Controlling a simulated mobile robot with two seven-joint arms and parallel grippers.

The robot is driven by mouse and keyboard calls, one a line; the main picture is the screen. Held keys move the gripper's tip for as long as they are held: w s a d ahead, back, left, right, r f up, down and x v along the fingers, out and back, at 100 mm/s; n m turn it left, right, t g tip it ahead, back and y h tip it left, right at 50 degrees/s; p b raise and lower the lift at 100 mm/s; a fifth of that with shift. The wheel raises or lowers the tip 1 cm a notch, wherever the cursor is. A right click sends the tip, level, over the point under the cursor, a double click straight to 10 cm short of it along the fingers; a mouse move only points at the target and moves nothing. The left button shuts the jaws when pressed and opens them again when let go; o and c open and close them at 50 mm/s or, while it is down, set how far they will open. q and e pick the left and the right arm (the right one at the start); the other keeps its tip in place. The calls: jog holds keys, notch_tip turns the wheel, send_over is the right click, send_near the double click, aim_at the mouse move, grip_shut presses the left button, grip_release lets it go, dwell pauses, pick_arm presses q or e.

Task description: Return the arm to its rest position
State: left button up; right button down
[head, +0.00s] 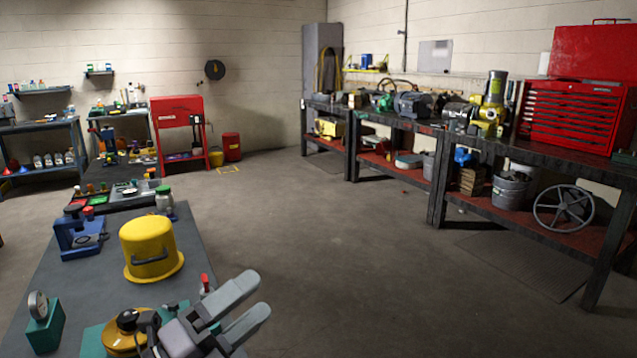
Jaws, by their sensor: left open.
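My left gripper (249,309) is at the bottom of the head view, over the right edge of the near grey table (92,281). Its two grey fingers are apart and nothing shows between them. A yellow domed cover with a handle (148,246) stands on the table behind the gripper. A brass-coloured round part (124,334) lies just left of the gripper, partly hidden by it. A small red-topped item (205,284) stands close behind the fingers. My right gripper is not in view.
A blue vise-like tool (78,232), a green block with a gauge (43,325) and a tray of small parts (117,196) are also on the table. A long workbench (465,134) with motors runs along the right wall. The floor (330,240) between is clear.

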pick_arm(q)
jog(key=s+a+f+n+y, duration=0.1)
jog(key=a+f+n+y, duration=0.3)
jog(key=n, duration=0.3)
jog(key=s+a+f+n+y, duration=0.2)
jog(key=a+f+n+y, duration=0.2)
jog(key=n+y, duration=0.2)
jog(key=s+a+f+n+y, duration=0.1)
jog(key=a+f+n+y, duration=0.3)
jog(key=n, duration=0.5)
jog(key=shift+s+a+f+n+y, duration=0.15)
jog(key=shift+f+y, duration=0.15)
jog(key=shift+y, duration=0.25)
jog(key=shift+a+f+n+y, duration=0.15)
jog(key=shift+f+y, duration=0.15)
jog(key=shift+y, duration=0.25)
jog(key=s+f+n+g, duration=0.3)
jog(key=s+f+g, duration=0.25)
jog(key=s, duration=0.45)
jog(key=s+f+n+g, duration=0.3)
jog(key=s+f+g, duration=0.3)
jog(key=s, duration=0.4)
jog(key=w+d+f+t+h, duration=0.2)
jog(key=w+f+t, duration=0.4)
jog(key=f, duration=0.3)
jog(key=shift+w+f+t, duration=0.2)
jog(key=shift+f+t, duration=0.1)
jog(key=shift+t, duration=0.55)
